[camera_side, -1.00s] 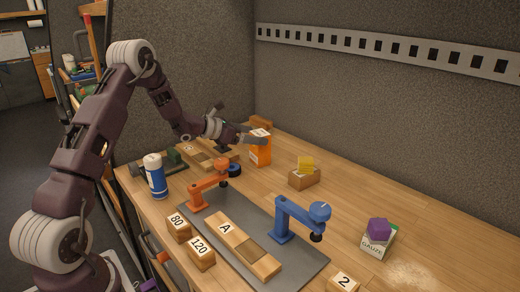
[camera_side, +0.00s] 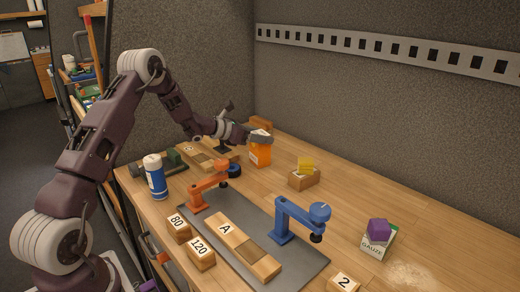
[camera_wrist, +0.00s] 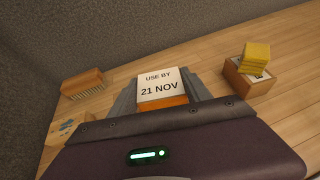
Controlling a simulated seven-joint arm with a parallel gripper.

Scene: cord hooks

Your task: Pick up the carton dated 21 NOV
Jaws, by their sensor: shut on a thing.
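The orange carton (camera_side: 261,153) stands upright on the bench near the back wall in the side view. In the wrist view its white top label reads "USE BY 21 NOV", and the carton (camera_wrist: 162,88) sits between the two grey fingers. My gripper (camera_side: 260,137) is shut on the carton near its top, and it also shows in the wrist view (camera_wrist: 163,95). The fingers hide part of the carton's upper sides. I cannot tell whether its base is clear of the bench.
A wooden block with a yellow block (camera_side: 305,164) stands right of the carton. A brush (camera_wrist: 82,83) lies to the left in the wrist view. Orange (camera_side: 210,185) and blue (camera_side: 297,220) hook arms stand in front. A purple-topped gauze box (camera_side: 376,240) is at right; bench around it is clear.

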